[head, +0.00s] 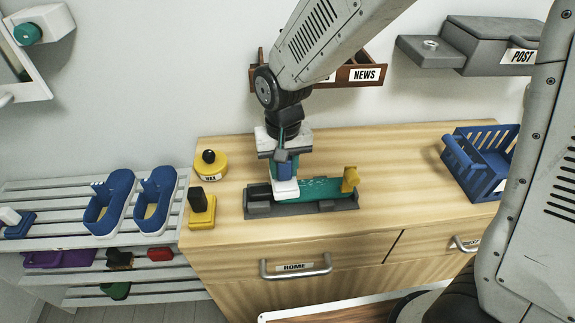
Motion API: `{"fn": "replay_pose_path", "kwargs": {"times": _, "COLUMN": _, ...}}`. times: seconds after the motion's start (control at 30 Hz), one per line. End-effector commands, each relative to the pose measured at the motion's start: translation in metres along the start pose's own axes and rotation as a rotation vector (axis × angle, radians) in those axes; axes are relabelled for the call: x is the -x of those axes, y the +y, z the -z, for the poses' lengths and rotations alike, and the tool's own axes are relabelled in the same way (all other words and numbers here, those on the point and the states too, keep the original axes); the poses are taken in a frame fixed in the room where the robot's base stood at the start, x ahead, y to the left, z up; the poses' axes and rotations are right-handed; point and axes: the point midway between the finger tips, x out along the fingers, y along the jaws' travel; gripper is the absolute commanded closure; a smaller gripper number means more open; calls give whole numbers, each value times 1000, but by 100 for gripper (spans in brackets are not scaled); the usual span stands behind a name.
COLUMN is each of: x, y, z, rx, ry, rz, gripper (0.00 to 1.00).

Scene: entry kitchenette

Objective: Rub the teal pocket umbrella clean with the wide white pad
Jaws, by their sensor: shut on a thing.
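The teal pocket umbrella (328,190) lies lengthwise in a dark grey holder (303,208) on top of the wooden cabinet. Pale specks show on its upper side near the middle. A yellow piece (350,179) stands at its right end. My gripper (284,158) points down over the left part of the umbrella and is shut on the blue handle of the wide white pad (286,189). The pad is low at the umbrella's left part and hides some of it; I cannot tell whether they touch.
A yellow round tin (209,166) and a yellow block with a black grip (201,208) stand left of the holder. A blue basket (478,165) stands at the right. The cabinet top between holder and basket is clear. A brown NEWS rack (360,75) hangs behind.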

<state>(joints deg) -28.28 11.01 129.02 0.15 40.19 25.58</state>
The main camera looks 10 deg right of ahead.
Motion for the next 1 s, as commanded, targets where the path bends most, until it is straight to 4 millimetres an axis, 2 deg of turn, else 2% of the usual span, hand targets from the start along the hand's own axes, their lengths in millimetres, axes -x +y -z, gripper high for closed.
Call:
{"fn": "replay_pose_path", "kwargs": {"times": 0.17, "x": 5, "y": -1, "z": 0, "rx": 0, "ry": 0, "rz": 2, "gripper": 100}}
{"fn": "replay_pose_path", "kwargs": {"times": 0.7, "x": 56, "y": 0, "z": 0, "rx": 0, "ry": 1, "rz": 1, "gripper": 100}}
{"fn": "replay_pose_path", "kwargs": {"times": 1.0, "x": 60, "y": 0, "z": 0, "rx": 0, "ry": -1, "rz": 0, "gripper": 100}}
